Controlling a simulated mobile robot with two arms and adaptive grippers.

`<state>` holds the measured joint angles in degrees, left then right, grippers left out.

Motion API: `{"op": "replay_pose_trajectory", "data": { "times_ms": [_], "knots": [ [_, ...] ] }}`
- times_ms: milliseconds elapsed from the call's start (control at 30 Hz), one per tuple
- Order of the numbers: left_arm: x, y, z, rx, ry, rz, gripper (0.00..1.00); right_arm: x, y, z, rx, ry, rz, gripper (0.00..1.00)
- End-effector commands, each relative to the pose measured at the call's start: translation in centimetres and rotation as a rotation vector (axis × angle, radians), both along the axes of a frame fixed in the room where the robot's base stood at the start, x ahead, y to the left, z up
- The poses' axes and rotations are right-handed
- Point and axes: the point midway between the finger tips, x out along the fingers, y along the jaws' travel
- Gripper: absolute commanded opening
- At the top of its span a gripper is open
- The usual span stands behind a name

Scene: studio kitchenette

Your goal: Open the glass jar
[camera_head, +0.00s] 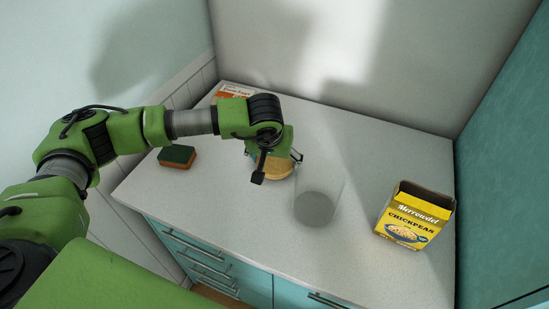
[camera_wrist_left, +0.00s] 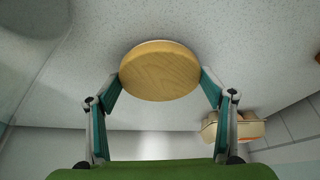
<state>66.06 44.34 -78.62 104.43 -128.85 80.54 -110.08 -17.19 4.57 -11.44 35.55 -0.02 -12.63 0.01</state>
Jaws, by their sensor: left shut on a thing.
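The glass jar (camera_head: 318,195) stands upright on the counter, clear and with its top uncovered; its grey base shows through the wall. Part of it shows at the upper left of the left wrist view (camera_wrist_left: 35,15). My left gripper (camera_head: 277,170) is shut on the round wooden lid (camera_head: 272,165), just left of and behind the jar. In the left wrist view the lid (camera_wrist_left: 160,72) sits between the two fingertips, gripped at its edges. I cannot tell whether the lid touches the counter. My right gripper is not in view.
A yellow chickpeas box (camera_head: 414,215) stands at the right of the counter (camera_head: 370,160). A green and brown sponge (camera_head: 177,157) lies at the left. A white and orange box (camera_head: 235,91) is at the back left corner. The counter between jar and back wall is clear.

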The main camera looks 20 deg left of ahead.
Motion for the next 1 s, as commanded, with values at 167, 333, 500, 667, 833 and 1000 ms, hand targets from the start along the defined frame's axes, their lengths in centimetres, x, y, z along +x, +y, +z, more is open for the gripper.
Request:
{"op": "replay_pose_trajectory", "data": {
  "times_ms": [167, 333, 500, 667, 833, 1000],
  "knots": [
    [0.0, 0.0, -0.3, 0.000, 0.000, 0.000, 0.82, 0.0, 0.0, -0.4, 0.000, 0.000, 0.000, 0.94],
    [0.0, 0.0, -0.2, 0.000, 0.000, 0.001, 0.91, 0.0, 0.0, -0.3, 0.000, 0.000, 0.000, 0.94],
    [0.0, 0.0, -0.2, 0.000, 0.000, 0.001, 0.91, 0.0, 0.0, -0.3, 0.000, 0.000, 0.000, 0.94],
    [0.0, 0.0, 0.4, 0.000, -0.001, 0.000, 0.91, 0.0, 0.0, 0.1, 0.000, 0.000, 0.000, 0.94],
    [-1.0, -0.2, 2.9, -0.002, -0.007, -0.001, 0.91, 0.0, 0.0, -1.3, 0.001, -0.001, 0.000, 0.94],
    [-2.5, -0.4, 6.4, 0.000, -0.006, -0.002, 0.91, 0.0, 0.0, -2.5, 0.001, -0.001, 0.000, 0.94]
  ]
}}
